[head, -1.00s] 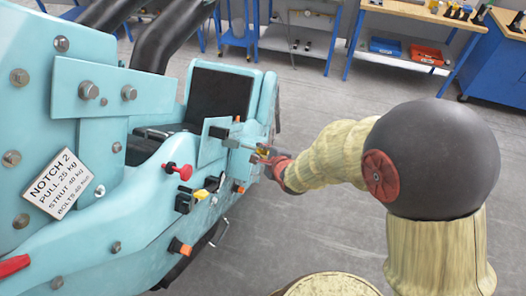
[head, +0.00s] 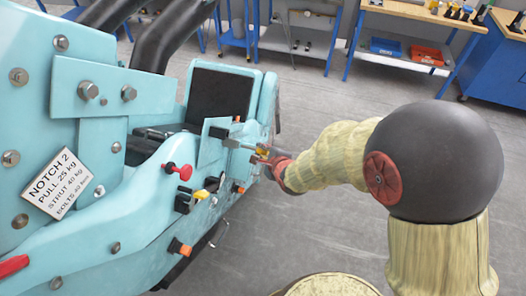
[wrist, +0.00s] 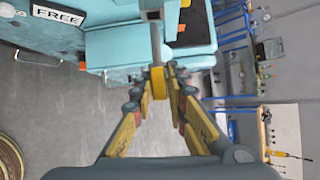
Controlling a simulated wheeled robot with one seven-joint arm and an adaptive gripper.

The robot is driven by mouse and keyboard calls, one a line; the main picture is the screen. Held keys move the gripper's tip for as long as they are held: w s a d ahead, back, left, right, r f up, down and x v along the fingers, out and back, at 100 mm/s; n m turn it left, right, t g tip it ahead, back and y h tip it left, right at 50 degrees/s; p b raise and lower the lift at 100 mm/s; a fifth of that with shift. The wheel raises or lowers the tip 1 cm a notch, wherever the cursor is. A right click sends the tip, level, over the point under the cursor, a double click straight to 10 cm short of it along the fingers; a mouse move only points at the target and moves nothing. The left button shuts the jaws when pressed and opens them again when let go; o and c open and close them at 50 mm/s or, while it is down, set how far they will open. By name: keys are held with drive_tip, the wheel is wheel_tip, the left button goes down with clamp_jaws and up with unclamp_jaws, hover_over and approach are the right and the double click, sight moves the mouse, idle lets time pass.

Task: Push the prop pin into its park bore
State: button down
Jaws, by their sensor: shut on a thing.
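The prop pin (wrist: 155,42) appears as a grey rod with a yellow collar at the fingertips in the wrist view. My gripper (wrist: 158,84) is shut on its yellow end. The rod runs forward from the fingers to the light-blue block. In the head view my gripper (head: 264,154) is at the right side of the light-blue machine, with the grey rod (head: 236,144) pointing left into a bracket there. The park bore cannot be made out, and how deep the rod sits is unclear.
A red knob (head: 178,170) and orange-and-black fittings (head: 180,247) stick out of the machine near the gripper. A FREE label (wrist: 59,15) shows in the wrist view. Blue workbenches (head: 400,50) stand behind.

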drive_tip(key=shift+w+a+b, duration=0.35)
drive_tip(key=shift+a+b, duration=0.05)
drive_tip(key=shift+a, duration=0.5)
drive_tip(key=shift+w+a+b, duration=0.3)
drive_tip(key=shift+a+b, duration=0.15)
drive_tip(key=shift+a, duration=0.5)
drive_tip(key=shift+w+a+b, duration=0.35)
drive_tip(key=shift+a+b, duration=0.05)
drive_tip(key=shift+a, duration=0.5)
idle(0.3)
drive_tip(key=c, duration=1.7)
unclamp_jaws()
approach(246, 147)
drive_tip(key=v, duration=0.2)
drive_tip(key=shift+s+r, duration=0.2)
drive_tip(key=shift+r, duration=0.1)
